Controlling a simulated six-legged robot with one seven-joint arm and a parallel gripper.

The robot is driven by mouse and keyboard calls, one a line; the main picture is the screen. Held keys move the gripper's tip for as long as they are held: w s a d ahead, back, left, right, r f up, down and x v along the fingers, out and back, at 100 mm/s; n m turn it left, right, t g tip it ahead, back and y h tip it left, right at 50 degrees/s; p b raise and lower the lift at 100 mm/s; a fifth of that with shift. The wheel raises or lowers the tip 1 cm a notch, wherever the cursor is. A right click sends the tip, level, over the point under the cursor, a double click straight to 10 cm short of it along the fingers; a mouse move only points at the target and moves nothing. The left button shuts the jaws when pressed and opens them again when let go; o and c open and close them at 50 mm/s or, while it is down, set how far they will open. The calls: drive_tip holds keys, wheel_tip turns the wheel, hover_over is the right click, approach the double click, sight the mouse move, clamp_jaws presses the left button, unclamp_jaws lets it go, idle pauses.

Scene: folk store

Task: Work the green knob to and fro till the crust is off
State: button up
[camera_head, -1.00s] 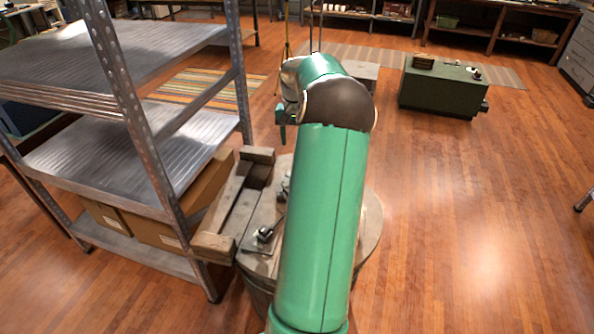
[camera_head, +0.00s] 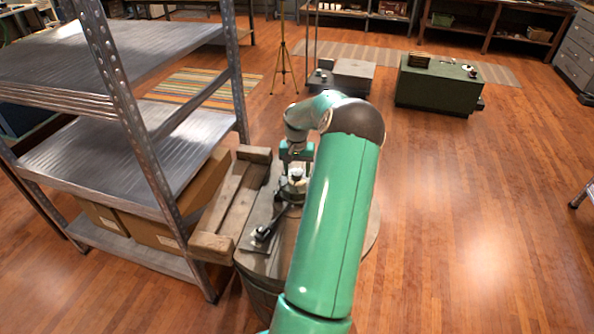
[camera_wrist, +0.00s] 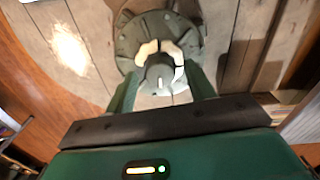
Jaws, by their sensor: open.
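In the wrist view the knob (camera_wrist: 158,74) is a small grey-green piece with a pale mark on top. It sits on a round dark green, lobed base (camera_wrist: 130,45). Pale cream crust (camera_wrist: 147,52) curves around the knob's far side in pieces. My gripper (camera_wrist: 162,80) is open, with one green finger on each side of the knob; I cannot tell whether they touch it. In the head view my gripper (camera_head: 297,153) is just above the pale-topped fitting (camera_head: 294,181) on the round wooden top (camera_head: 284,246). My arm hides part of that top.
A black-handled lever (camera_head: 263,233) stands on a plate at the front of the round top. Wooden beams (camera_head: 235,200) lie along its left side, near a metal shelf (camera_head: 150,120) with cardboard boxes. A green chest (camera_head: 437,88) stands behind.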

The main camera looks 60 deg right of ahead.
drive_tip(key=shift+f, duration=0.15)
drive_tip(key=c, duration=1)
drive_tip(key=shift+m, duration=0.3)
drive_tip(key=m, duration=0.4)
drive_tip(key=shift+w, duration=0.1)
drive_tip(key=m, duration=0.5)
drive_tip(key=shift+m, duration=0.4)
drive_tip(key=o, duration=1)
